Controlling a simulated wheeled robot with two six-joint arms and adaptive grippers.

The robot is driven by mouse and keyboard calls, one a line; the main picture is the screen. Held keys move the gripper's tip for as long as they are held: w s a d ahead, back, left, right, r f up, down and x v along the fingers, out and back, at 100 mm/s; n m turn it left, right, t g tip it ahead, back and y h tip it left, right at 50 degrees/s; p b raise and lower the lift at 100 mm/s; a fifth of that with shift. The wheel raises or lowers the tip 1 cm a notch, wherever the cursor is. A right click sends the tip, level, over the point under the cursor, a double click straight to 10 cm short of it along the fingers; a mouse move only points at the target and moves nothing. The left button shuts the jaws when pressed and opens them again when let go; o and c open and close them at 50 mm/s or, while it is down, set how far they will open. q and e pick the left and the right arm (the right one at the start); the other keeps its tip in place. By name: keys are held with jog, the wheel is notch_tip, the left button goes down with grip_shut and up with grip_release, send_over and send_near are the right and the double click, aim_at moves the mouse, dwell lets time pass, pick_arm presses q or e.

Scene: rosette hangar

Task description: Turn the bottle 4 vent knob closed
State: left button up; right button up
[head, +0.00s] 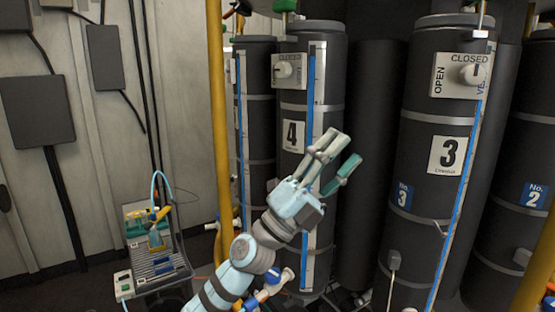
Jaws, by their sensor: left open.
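Bottle 4 (265,190) is a tall dark cylinder with a white "4" label (293,136) and a blue stripe down its front. Its vent knob (284,71) is a small pale knob on a white plate near the top. The plate's "CLOSED" lettering is small, and I cannot tell the knob's setting. My left gripper (337,165) is open and empty, in front of the bottle's right edge, below and to the right of the knob and apart from it. My right gripper is not in view.
Bottle 3 (419,190) stands to the right with its own vent knob (471,74) and OPEN/CLOSED plate. A yellow post (216,120) rises left of bottle 4. A cart with tools (165,262) stands at the lower left. Grey boxes hang on the wall.

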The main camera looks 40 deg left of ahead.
pick_arm(q)
jog(key=s+d+r+m+g+h, duration=0.4)
jog(key=r+m+g+h, duration=0.25)
jog(key=m+g, duration=0.6)
jog(key=n+t+y, duration=0.3)
jog(key=t+y, duration=0.4)
jog(key=y, duration=1.3)
send_near(280, 71)
jog(key=shift+m+h, duration=0.25)
jog(key=w+p, duration=0.3)
jog(key=w, duration=0.5)
jog(key=shift+w+p, duration=0.35)
jog(key=shift+p, duration=0.05)
jog(key=shift+w+a, duration=0.15)
jog(key=shift+w, duration=0.15)
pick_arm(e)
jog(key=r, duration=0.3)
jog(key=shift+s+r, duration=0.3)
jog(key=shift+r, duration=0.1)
